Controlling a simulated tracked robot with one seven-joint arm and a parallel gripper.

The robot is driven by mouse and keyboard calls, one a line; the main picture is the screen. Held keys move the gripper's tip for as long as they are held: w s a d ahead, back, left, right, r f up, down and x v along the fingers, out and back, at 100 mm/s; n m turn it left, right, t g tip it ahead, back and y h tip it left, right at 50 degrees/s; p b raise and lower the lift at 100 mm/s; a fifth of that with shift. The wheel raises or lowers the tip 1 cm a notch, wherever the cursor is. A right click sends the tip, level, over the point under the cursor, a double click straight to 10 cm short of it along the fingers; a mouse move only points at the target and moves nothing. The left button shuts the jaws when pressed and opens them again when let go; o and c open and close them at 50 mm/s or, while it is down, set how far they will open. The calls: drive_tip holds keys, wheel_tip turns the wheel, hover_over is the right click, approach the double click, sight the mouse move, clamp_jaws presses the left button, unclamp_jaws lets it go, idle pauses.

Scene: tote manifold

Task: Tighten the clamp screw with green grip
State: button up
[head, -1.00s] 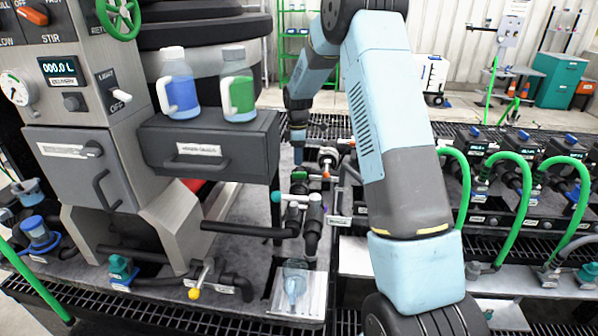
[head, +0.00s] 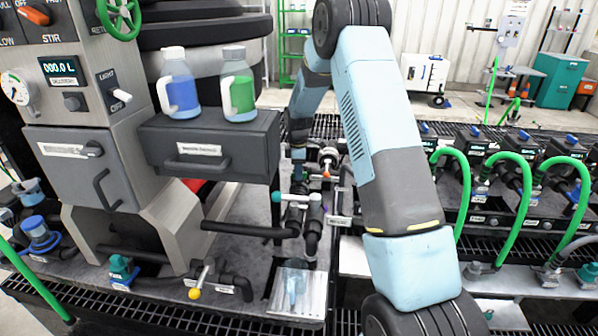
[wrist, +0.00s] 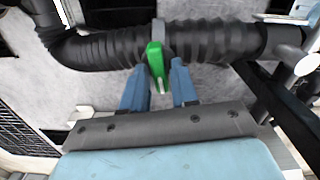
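The clamp screw's green grip (wrist: 156,60) shows in the wrist view, at a grey clamp band (wrist: 160,36) around a black corrugated hose (wrist: 205,42). My gripper (wrist: 159,68) has its two blue fingers apart, one on each side of the green grip. The grip's lower part lies between the fingertips, and a gap shows on both sides. In the head view my gripper (head: 298,172) points down among the pipes behind the drawer unit. I cannot make out the green grip there.
A drawer unit (head: 205,146) carries a blue-filled jug (head: 180,92) and a green-filled jug (head: 238,92), left of my gripper. A teal-ended valve handle (head: 291,197) and black pipes (head: 250,229) lie just in front. Pumps with green hoses (head: 521,200) stand at right.

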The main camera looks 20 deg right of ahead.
clamp_jaws()
drive_tip(key=shift+d, duration=0.2)
drive_tip(key=shift+a, duration=0.15)
drive_tip(key=shift+m, duration=0.3)
